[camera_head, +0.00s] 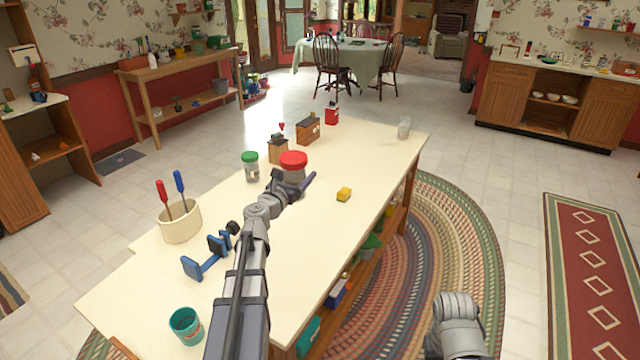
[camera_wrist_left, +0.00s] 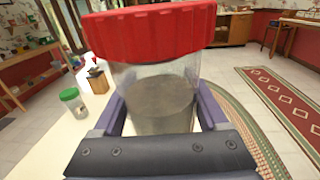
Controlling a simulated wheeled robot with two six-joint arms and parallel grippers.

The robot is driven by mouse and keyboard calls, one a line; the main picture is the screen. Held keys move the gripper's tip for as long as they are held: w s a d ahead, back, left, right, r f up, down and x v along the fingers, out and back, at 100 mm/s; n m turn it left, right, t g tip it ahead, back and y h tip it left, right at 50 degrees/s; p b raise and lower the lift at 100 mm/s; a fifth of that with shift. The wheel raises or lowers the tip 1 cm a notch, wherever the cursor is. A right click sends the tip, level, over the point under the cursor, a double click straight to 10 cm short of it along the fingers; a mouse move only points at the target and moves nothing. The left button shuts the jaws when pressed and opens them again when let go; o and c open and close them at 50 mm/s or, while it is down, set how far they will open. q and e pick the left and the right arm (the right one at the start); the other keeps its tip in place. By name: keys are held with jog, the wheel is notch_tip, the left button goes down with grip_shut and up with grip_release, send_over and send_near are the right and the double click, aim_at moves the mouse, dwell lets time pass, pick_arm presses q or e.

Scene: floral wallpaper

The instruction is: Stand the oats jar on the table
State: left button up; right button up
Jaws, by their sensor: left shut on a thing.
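A clear jar with a red lid (camera_head: 293,160), seemingly the oats jar, is upright over the table (camera_head: 331,231). My left gripper (camera_head: 294,187) is shut around its body. In the left wrist view the red-lidded jar (camera_wrist_left: 155,85) fills the middle, with greyish-beige contents in its lower part and one finger on each side. Its base is hidden by the gripper, so I cannot tell whether it touches the table. My right gripper is out of view; only part of my right arm shows at the lower right of the head view.
A green-lidded jar (camera_head: 251,166) stands left of the held jar. Behind are a wooden block (camera_head: 279,151), a wooden box (camera_head: 308,131) and a red tin (camera_head: 331,114). A yellow item (camera_head: 344,194) lies to the right. A utensil crock (camera_head: 180,221) and teal cup (camera_head: 186,325) stand nearer left.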

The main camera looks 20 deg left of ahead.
pick_arm(q)
notch_tip(320, 180, down, 14)
jog(key=m+h+b, duration=0.1)
jog(key=h+b, duration=0.1)
jog(key=b, duration=0.8)
jog(key=shift+s+d+r, duration=0.15)
jog(key=shift+d, duration=0.1)
jog(key=shift+b, duration=0.3)
notch_tip(320, 180, down, 6)
jog(key=b, duration=0.6)
jog(key=shift+f, duration=0.25)
notch_tip(320, 180, down, 3)
jog(key=b, duration=0.3)
jog(key=shift+f+b, duration=0.2)
jog(key=shift+b, duration=0.2)
jog(key=shift+f, duration=0.2)
jog(key=o, duration=1.4)
jog(key=shift+r, duration=0.15)
